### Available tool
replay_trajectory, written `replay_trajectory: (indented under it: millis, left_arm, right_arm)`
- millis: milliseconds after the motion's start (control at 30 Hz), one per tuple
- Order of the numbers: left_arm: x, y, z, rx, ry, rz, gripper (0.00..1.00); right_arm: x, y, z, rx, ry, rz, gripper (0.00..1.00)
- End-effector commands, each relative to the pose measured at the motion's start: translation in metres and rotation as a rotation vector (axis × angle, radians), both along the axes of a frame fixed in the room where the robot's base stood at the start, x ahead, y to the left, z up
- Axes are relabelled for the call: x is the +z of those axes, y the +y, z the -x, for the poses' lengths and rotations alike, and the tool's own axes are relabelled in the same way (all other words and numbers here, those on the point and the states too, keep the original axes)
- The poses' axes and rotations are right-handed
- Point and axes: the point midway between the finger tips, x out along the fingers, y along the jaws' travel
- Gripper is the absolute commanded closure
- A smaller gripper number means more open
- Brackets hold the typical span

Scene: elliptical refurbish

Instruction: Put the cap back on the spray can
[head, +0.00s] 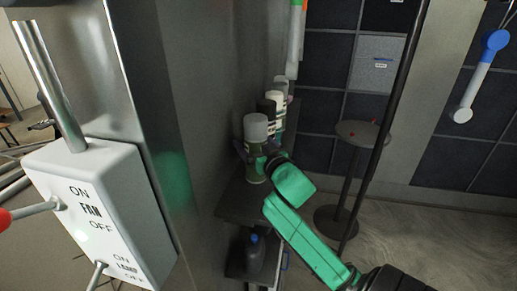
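A green spray can (255,171) stands upright on a dark shelf beside the grey metal wall. A grey, translucent-looking cap (256,126) is at its top; I cannot tell whether it is seated or only resting there. My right gripper (255,155), on the green arm coming in from the lower right, is at the upper part of the can, just below the cap. Dark finger parts show on both sides of the can. Whether they press on it is too small to tell. My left gripper is not in view.
More cans, including a white one (275,104), stand in a row behind the spray can. A dark bottle (255,252) is on a lower shelf. A white switch box (100,213) is at left. A small round table (362,134) and dark pole stand at right.

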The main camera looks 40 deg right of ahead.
Motion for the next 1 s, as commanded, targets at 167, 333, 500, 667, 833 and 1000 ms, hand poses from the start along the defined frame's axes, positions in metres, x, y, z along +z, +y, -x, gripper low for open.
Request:
replay_trajectory:
  millis: [167,333,500,667,833,1000]
  left_arm:
    - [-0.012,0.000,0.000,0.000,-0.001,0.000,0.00]
    - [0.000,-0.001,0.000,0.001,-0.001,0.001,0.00]
    - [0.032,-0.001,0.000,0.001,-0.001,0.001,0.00]
    - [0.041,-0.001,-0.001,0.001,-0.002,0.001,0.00]
    - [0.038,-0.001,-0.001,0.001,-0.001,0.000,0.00]
    - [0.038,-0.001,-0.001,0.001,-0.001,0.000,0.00]
  right_arm:
    - [-0.005,0.009,0.031,0.001,0.003,-0.002,0.00]
    - [0.003,0.019,0.071,-0.001,0.008,-0.005,0.00]
    - [0.008,0.024,0.100,-0.008,0.005,-0.007,0.00]
    - [0.003,0.029,0.113,-0.002,0.003,-0.002,0.00]
    - [-0.001,0.031,0.114,0.001,0.001,-0.001,0.00]
    - [-0.001,0.031,0.113,0.001,0.001,0.000,0.00]
